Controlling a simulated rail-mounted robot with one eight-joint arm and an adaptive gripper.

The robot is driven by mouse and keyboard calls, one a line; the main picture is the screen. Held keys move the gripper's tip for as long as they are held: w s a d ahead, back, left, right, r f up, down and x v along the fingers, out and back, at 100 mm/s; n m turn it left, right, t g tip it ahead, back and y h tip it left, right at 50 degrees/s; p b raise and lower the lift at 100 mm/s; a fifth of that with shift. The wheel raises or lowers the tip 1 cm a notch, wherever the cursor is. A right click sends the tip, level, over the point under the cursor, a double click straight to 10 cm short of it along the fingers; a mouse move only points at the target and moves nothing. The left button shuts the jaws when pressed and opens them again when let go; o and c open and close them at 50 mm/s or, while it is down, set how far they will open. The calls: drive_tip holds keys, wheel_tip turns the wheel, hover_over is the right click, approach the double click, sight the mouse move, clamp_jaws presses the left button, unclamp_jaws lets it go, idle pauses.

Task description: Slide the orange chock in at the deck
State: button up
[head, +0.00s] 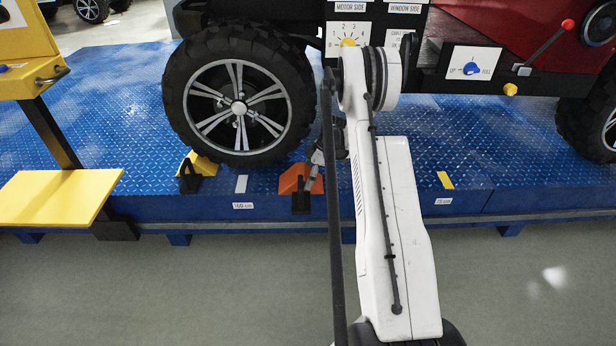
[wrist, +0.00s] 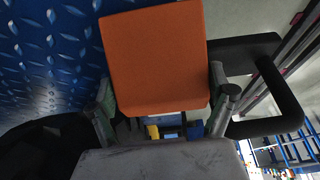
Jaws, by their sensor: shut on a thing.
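The orange chock (head: 288,178) is at the front edge of the blue deck (head: 400,150), just right of the big left wheel (head: 238,107). Its black handle (head: 301,198) faces the front, at the deck's edge. My gripper (head: 317,160) is at the chock's right side, partly hidden by my arm. In the wrist view the orange chock (wrist: 155,55) lies between the two fingers of my gripper (wrist: 163,108), which is shut on it. The black handle (wrist: 283,95) sticks out to the right there. I cannot tell whether the chock touches the deck.
A yellow chock (head: 203,165) stands at the left of the wheel. A white mark (head: 241,184) and a yellow mark (head: 445,180) are on the deck's front strip. A yellow step (head: 60,198) is at the left.

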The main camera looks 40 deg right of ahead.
sight(308, 168)
drive_tip(key=shift+w+d+f+b, duration=0.15)
drive_tip(key=shift+w+d+b, duration=0.15)
drive_tip(key=shift+w+d, duration=0.65)
drive_tip(key=shift+w+d+f+b, duration=0.15)
drive_tip(key=shift+w+d+b, duration=0.15)
drive_tip(key=shift+w+d, duration=0.65)
drive_tip(key=shift+w+a, duration=0.15)
drive_tip(key=shift+a, duration=0.05)
drive_tip(key=shift+f, duration=0.25)
drive_tip(key=o, duration=1.5)
drive_tip(key=shift+c, duration=0.2)
drive_tip(key=v, duration=1.2)
drive_tip(key=shift+a+r, duration=0.1)
